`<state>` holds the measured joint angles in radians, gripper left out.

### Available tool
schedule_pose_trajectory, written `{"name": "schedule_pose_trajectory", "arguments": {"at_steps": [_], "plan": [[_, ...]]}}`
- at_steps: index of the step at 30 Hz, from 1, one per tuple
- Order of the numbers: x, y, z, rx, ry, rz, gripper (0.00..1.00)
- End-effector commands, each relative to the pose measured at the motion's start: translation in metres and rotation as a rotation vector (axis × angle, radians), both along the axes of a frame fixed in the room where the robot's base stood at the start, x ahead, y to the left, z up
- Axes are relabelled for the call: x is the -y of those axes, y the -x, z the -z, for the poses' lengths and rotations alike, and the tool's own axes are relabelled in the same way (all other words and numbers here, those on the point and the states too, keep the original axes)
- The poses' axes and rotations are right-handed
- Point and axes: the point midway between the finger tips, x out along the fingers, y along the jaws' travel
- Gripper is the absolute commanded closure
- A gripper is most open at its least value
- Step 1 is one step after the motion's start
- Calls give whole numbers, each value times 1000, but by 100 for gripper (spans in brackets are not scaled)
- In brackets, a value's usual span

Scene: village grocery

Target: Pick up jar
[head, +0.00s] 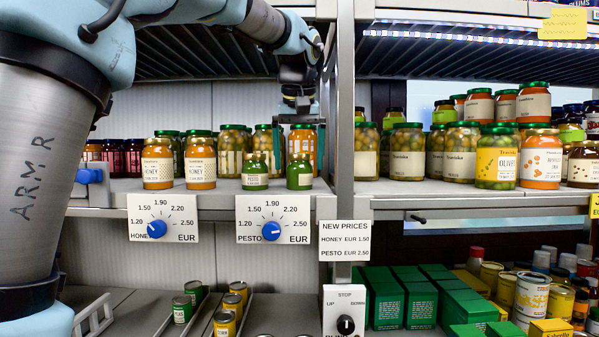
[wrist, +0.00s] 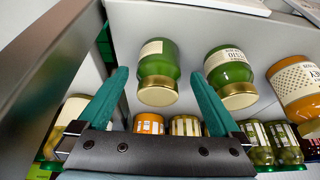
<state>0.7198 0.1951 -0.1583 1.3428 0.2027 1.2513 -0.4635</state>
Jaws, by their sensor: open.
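Two small green pesto jars with gold lids stand upright on the upper shelf, the right one (head: 299,172) near the shelf divider and the left one (head: 255,172) beside it. My gripper (head: 299,150) is open and empty, its teal fingers pointing down at the right pesto jar. The wrist view is upside down; there the right pesto jar (wrist: 158,65) shows between the fingertips of my gripper (wrist: 159,76), with no clear contact. The other pesto jar (wrist: 230,72) is just outside the right-hand finger in that view.
Two honey jars (head: 199,162) stand left of the pesto jars, with taller olive jars (head: 232,150) behind. A grey upright (head: 343,130) rises close on the right. Price dials (head: 272,228) hang on the shelf front. The shelf above limits headroom.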

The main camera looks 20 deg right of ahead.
Motion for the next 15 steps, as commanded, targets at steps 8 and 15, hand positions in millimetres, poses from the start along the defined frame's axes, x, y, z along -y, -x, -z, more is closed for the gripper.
{"name": "schedule_pose_trajectory", "arguments": {"at_steps": [8,15], "plan": [[7,-12,33,-2,-2,-1,0],[8,-14,37,0,0,-1,0]]}}
